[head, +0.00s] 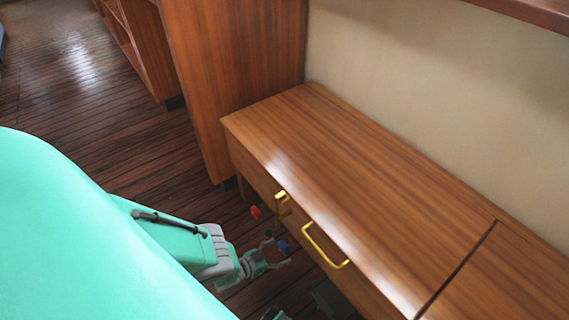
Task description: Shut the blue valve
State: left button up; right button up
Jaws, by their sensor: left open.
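The valve's shape and handle angle are too small and too covered to make out. A grey and green piece (275,314) at the bottom edge looks like part of my right gripper, mostly cut off.
The wooden cabinet (340,170) has yellow handles (322,246) sticking out of its front. A red part (256,212) sits low beside it, behind my left gripper. A tall wooden panel (235,80) stands at the back. Dark plank floor (80,90) is open at the upper left.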

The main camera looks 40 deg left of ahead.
aim_at(283, 249)
pick_arm(q)
jog(key=shift+b+x, duration=0.55)
jog(key=shift+x, duration=1)
jog(key=shift+a, duration=0.1)
jog(key=c, duration=1.2)
jog(key=m+t+y, duration=0.1)
jog(key=m+y, duration=0.1)
jog(key=m, duration=0.1)
jog(key=shift+a, duration=0.1)
jog(key=shift+m+y, duration=0.3)
jog(key=shift+m, duration=0.3)
jog(key=shift+s+f+m, duration=0.1)
jog(key=shift+m, duration=0.2)
